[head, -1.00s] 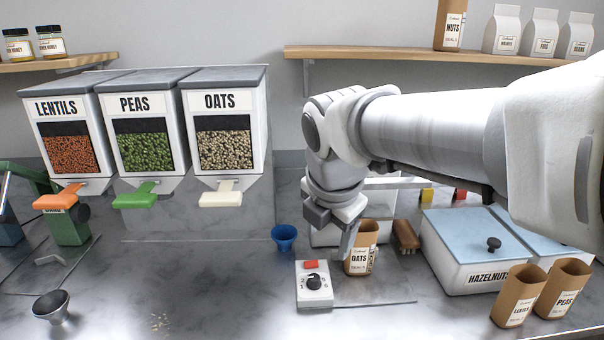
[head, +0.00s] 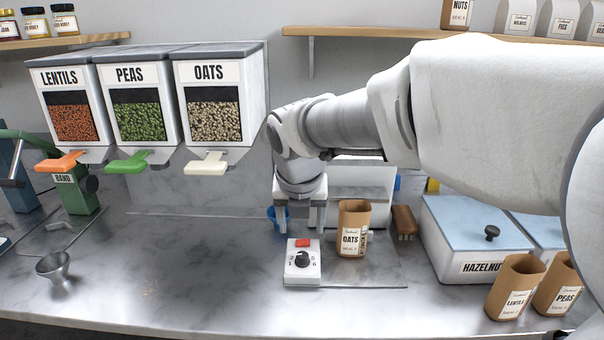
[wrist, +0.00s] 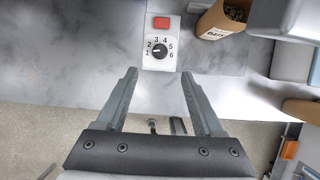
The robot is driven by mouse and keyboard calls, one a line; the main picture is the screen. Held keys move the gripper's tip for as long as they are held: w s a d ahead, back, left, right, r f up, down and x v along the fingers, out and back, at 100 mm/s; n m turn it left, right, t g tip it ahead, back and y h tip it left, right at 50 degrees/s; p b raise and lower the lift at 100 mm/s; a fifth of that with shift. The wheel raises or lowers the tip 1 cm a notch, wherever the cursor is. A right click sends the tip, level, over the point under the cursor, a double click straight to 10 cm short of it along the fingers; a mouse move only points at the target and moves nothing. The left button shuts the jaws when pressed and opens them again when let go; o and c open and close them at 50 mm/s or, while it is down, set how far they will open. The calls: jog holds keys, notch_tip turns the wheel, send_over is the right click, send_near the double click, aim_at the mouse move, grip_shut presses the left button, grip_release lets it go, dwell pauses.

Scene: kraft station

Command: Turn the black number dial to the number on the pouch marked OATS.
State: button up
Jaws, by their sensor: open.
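The black number dial (head: 303,260) sits on a small white box with a red block on top. In the wrist view the dial (wrist: 159,51) shows numbers 1 to 6 around it, and its pale mark seems to point left, near 1. The OATS pouch (head: 352,236), brown and open-topped, stands just right of the box. Small print under its name is too small to read. The pouch (wrist: 222,20) also shows at the wrist view's top right. My gripper (head: 300,222) is open and empty above the counter by the dial; its fingertips (wrist: 159,72) are apart from the knob.
A blue cup (head: 271,214) is partly hidden behind my gripper. A HAZELNUTS bin (head: 470,240) and LENTILS (head: 513,292) and PEAS (head: 562,292) pouches stand at right. Dispensers (head: 140,95) hang at left. The counter (head: 190,270) left of the dial box is mostly clear.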

aim_at(302, 254)
jog(key=b+x, duration=0.2)
jog(key=x, duration=1)
jog(key=shift+w+f+b, duration=0.15)
jog(key=shift+f+b, duration=0.05)
jog(key=shift+b, duration=0.1)
grip_shut()
